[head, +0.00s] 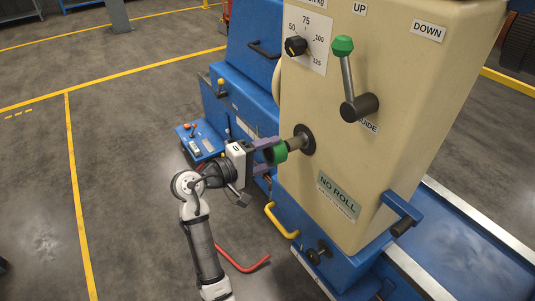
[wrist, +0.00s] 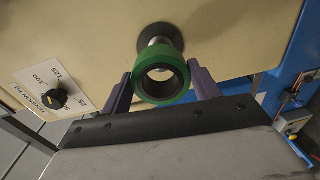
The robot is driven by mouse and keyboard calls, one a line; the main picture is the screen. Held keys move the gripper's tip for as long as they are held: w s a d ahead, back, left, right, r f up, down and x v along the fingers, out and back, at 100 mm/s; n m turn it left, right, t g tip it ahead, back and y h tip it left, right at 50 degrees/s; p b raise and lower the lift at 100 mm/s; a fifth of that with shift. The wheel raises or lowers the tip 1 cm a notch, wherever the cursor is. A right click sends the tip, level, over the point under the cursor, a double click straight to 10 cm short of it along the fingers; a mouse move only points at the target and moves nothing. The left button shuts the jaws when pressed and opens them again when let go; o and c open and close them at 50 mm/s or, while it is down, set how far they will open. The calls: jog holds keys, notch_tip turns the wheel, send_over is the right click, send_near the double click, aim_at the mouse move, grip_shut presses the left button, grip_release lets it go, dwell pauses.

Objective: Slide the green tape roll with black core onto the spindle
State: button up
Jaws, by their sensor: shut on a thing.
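The green tape roll (head: 279,153) is held between the two purple fingers of my gripper (head: 272,155), which is shut on it. In the wrist view the roll (wrist: 163,98) faces me as a green ring with a dark core and an open hole. The spindle (head: 296,144) juts from a dark round flange on the cream machine face. The spindle (wrist: 157,42) shows just behind and above the roll in the wrist view. The roll is at the spindle's free end. I cannot tell whether the tip is inside the core.
The cream panel (head: 350,145) carries a tension dial (head: 296,46), a green-knobbed lever (head: 346,75) and a "NO ROLL" plate (head: 339,194). A yellow handle (head: 281,222) and a blue control box (head: 200,143) are close by. Open floor lies to the left.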

aim_at(291, 146)
jog(key=shift+d, duration=0.1)
jog(key=shift+w+d, duration=0.25)
jog(key=shift+w+d+p, duration=0.2)
jog(key=shift+d+p, duration=0.1)
jog(key=shift+p, duration=0.05)
dwell(0.5)
jog(key=shift+w+d+f, duration=0.1)
jog(key=shift+w+d, duration=0.05)
jog(key=shift+d, duration=0.05)
jog(key=shift+w+d, duration=0.25)
jog(key=shift+d, duration=0.05)
dwell(0.5)
jog(key=shift+p+x, duration=0.3)
jog(key=shift+x, duration=0.8)
jog(key=shift+w+d, duration=0.15)
jog(key=shift+d, duration=0.1)
jog(key=shift+x, duration=0.75)
